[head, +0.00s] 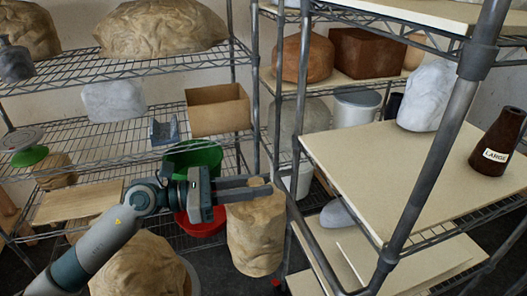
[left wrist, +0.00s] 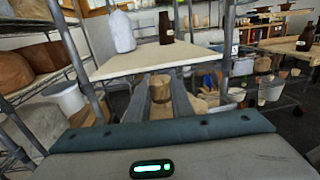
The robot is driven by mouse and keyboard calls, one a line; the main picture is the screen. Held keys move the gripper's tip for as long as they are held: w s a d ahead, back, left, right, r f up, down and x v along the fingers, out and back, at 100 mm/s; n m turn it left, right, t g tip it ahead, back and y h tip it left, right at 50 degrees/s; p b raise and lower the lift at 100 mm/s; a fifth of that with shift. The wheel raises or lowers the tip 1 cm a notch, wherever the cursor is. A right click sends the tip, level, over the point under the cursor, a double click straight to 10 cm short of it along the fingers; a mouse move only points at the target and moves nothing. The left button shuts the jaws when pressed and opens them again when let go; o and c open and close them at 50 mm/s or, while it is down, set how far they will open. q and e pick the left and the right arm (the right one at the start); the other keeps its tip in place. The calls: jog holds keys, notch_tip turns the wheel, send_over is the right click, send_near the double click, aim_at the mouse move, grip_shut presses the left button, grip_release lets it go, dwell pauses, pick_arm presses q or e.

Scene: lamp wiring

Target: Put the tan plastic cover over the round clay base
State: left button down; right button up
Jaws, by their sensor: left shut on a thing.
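My left gripper (head: 262,188) is shut on the top of a tan plastic cover (head: 255,235), which is wrinkled and hangs below the fingers. In the left wrist view a bit of the tan cover (left wrist: 160,88) shows between the two fingers. A rounded reddish-brown clay lump (head: 303,58), which looks like the round clay base, sits on a board on the right-hand rack, above and behind the gripper. The cover is well apart from it. The clay also shows in the left wrist view (left wrist: 14,70). My right gripper is not in view.
A square brown clay block (head: 370,52) stands beside the round one. A rack post (head: 430,150) and shelf board (head: 400,165), with a white wrapped form (head: 428,95) and dark bottle (head: 497,142), stand at right. Wire shelves (head: 110,130) fill the left.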

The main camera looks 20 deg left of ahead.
aim_at(231, 227)
pick_arm(q)
jog(key=shift+n+t+y, duration=0.5)
jog(key=shift+n+t, duration=0.1)
jog(key=shift+t, duration=0.2)
jog(key=s+f, duration=0.1)
jog(key=f, duration=0.2)
jog(key=s+a+f, duration=0.1)
jog(key=f, duration=0.2)
jog(key=s+a+f, duration=0.1)
jog(key=s+f, duration=0.1)
jog(key=f, duration=0.1)
jog(key=shift+a+f, duration=0.1)
jog(key=shift+a, duration=0.15)
